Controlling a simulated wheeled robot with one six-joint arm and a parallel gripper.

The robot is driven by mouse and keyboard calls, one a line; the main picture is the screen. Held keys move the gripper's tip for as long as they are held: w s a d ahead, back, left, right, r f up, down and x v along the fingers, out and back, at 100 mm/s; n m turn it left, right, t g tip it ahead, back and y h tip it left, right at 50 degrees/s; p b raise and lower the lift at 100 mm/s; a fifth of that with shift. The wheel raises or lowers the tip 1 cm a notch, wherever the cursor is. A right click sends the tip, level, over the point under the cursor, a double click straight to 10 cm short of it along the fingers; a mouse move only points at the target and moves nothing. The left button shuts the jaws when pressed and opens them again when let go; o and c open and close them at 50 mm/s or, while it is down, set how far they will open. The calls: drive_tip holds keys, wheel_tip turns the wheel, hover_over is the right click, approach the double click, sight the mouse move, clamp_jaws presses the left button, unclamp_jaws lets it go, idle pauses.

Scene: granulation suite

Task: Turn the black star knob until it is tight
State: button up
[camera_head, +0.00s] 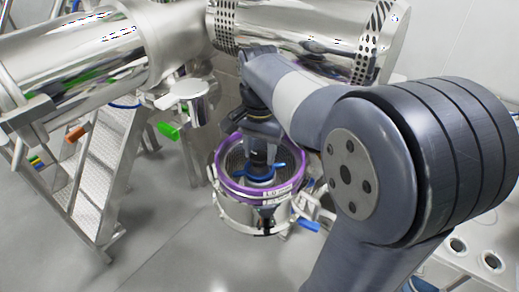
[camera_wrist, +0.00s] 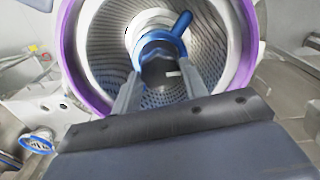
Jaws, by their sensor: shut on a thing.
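My gripper (camera_wrist: 160,78) reaches down into a round perforated metal basket with a purple rim (camera_wrist: 241,45). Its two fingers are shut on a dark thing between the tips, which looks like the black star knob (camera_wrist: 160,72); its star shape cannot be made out. A blue ring with a short handle (camera_wrist: 180,24) lies just beyond the fingertips. In the head view, my gripper (camera_head: 262,165) points down into the purple-rimmed basket (camera_head: 233,189), and the blue part (camera_head: 276,170) shows around its tips. The knob is hidden there.
A large polished steel machine (camera_head: 85,60) stands above and behind. Steel steps (camera_head: 100,160) rise at the left, with a green handle (camera_head: 168,131) near them. A blue handle (camera_head: 309,226) sticks out at the basket's lower right. The grey floor (camera_head: 165,235) is clear at the lower left.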

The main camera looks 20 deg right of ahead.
sight(260, 155)
drive_tip(key=m, duration=0.5)
drive_tip(key=shift+m, duration=0.4)
idle(0.4)
drive_tip(key=o, duration=1)
drive_tip(key=shift+r, duration=0.1)
wheel_tip(260, 155, up, 11)
drive_tip(key=shift+f+b, duration=0.2)
drive_tip(key=shift+b, duration=0.3)
drive_tip(key=shift+f, duration=0.1)
wheel_tip(260, 155, down, 11)
drive_tip(key=shift+r+p, duration=0.2)
drive_tip(key=shift+p, duration=0.3)
